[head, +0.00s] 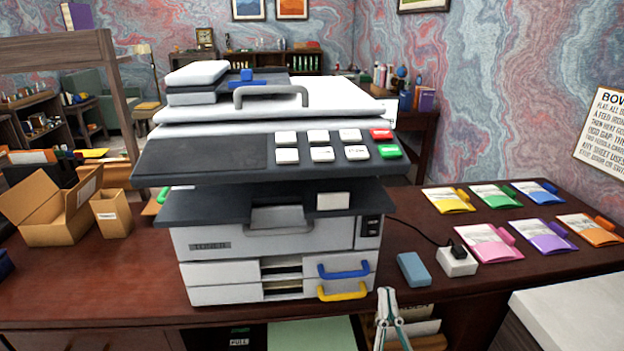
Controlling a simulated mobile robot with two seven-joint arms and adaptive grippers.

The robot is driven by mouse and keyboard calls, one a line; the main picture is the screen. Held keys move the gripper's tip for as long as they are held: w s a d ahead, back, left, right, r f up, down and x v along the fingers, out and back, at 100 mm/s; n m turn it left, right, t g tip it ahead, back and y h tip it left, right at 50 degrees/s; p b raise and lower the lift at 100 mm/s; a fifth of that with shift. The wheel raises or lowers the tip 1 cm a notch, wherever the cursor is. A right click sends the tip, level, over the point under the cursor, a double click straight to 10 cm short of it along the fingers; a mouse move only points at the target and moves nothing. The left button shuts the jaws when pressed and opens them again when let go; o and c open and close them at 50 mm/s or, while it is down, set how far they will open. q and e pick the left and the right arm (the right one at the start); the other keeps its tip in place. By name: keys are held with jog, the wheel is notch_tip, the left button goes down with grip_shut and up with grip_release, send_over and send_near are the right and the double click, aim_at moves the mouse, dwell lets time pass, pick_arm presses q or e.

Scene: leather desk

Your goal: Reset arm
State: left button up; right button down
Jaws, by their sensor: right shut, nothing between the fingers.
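My right gripper (386,293) shows at the bottom of the head view, right of centre, its fingertips pointing up. It is shut with nothing between its fingers. It appears in front of the desk's front edge, just right of the copier's lower drawers; I cannot tell its exact distance from them. The rest of the right arm is mostly out of frame. My left gripper is not in view.
A large grey and white copier (210,240) fills the middle of the desk (90,285), with blue (343,272) and yellow (342,292) drawer handles. A blue block (413,269), a white box (456,262) with a cable, and several coloured folders (541,238) lie right. Cardboard boxes (60,212) stand left.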

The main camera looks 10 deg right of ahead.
notch_tip(320, 180, down, 19)
jog(key=s+a+n+g+y, duration=0.1)
jog(key=s+n+g+y, duration=0.25)
jog(key=g, duration=0.65)
jog(key=s+d+f+g+h, duration=0.2)
jog(key=s+f+g, duration=0.5)
jog(key=s+f, duration=0.3)
notch_tip(320, 180, down, 2)
jog(key=shift+s+f, duration=0.25)
jog(key=shift+s, duration=0.05)
